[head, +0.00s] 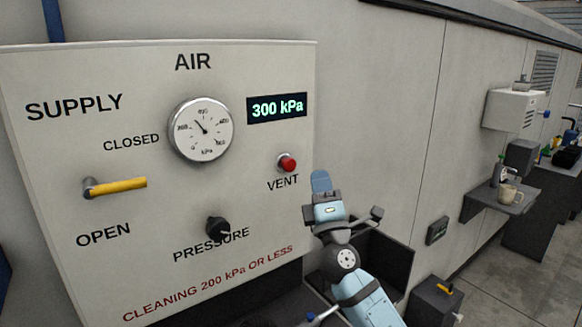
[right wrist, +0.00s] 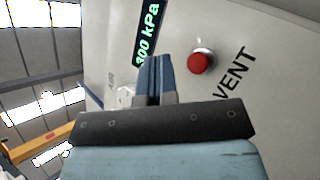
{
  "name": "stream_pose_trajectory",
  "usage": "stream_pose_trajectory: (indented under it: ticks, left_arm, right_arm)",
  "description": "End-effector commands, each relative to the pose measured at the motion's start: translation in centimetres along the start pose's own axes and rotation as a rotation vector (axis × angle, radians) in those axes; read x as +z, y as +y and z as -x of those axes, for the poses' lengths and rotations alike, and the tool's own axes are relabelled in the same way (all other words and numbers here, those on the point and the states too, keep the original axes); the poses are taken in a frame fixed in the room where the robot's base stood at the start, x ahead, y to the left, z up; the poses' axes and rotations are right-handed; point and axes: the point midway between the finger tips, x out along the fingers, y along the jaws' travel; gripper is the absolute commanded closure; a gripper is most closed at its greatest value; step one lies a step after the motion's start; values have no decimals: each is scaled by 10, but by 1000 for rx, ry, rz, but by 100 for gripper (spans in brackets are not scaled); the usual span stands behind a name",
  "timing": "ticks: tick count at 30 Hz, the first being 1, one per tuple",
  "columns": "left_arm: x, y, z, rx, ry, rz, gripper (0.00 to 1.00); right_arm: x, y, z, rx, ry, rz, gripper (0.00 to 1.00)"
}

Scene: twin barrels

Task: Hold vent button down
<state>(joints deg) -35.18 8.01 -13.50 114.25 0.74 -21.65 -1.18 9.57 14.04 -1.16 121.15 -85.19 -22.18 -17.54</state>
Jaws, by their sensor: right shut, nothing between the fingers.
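The red vent button (head: 287,163) sticks out of the cream panel above the word VENT, below the green display (head: 277,108) that reads 300 kPa. The button also shows in the right wrist view (right wrist: 201,62), to the right of my fingers. My right gripper (head: 321,181) is shut and empty. In the head view it is right of and slightly below the button, near the panel's right edge. Its blue fingertips (right wrist: 157,78) are together and apart from the button. My left gripper is not in view.
The panel also carries a round gauge (head: 201,129), a yellow supply lever (head: 118,186) pointing right, and a black pressure knob (head: 217,228). A dark open box (head: 388,262) is behind my right arm. A shelf with a mug (head: 508,193) is farther right.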

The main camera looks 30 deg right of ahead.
Motion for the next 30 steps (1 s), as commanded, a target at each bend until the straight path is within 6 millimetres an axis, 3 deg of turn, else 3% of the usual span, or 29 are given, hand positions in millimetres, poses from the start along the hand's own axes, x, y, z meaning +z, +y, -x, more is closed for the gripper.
stream_pose_trajectory:
  ticks: [12,30]
  left_arm:
    - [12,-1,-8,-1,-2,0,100]
    - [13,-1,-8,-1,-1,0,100]
  right_arm:
    - [-25,-26,-34,0,-1,-1,100]
    - [-28,-28,-38,-1,0,0,100]
